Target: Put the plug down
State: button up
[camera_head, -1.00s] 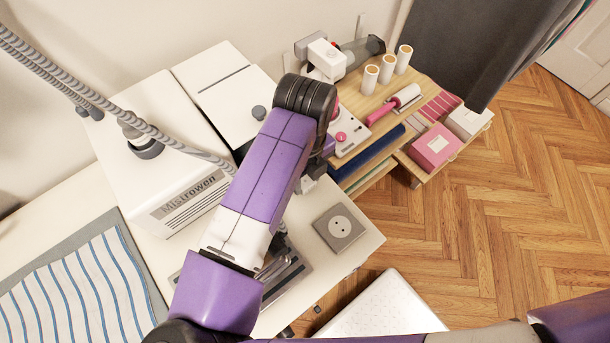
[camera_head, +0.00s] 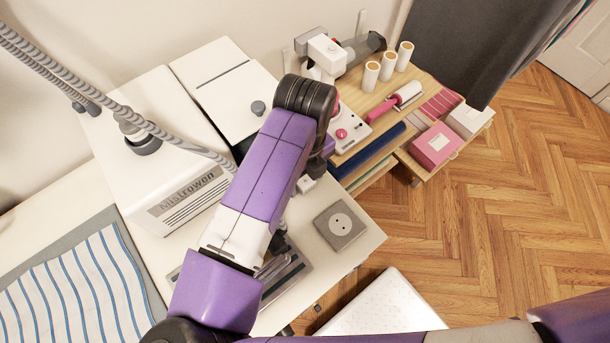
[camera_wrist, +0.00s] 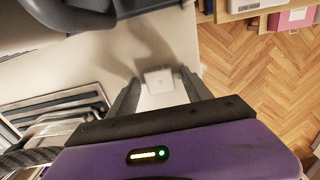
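In the wrist view, my gripper (camera_wrist: 158,76) points down at the white table. Its two dark fingers stand apart, with a small white block (camera_wrist: 160,82) between their tips. It may be the plug. Whether the fingers press on the block, and whether it touches the table, I cannot tell. A grey square socket (camera_head: 340,226) with a round white face lies on the white table (camera_head: 362,238), right of my arm.
A white machine marked Mistrowen (camera_head: 170,180) stands left of my arm, with a metal hose above it. A striped cloth (camera_head: 75,290) lies at lower left. A metal rest (camera_wrist: 75,120) is left of my gripper. A shelf with a pink box (camera_head: 435,146) is beyond. Open wooden floor is right.

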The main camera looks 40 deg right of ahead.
aim_at(305, 181)
jog(key=shift+r+p, duration=0.65)
notch_tip(305, 181, up, 12)
jog(key=b, duration=0.1)
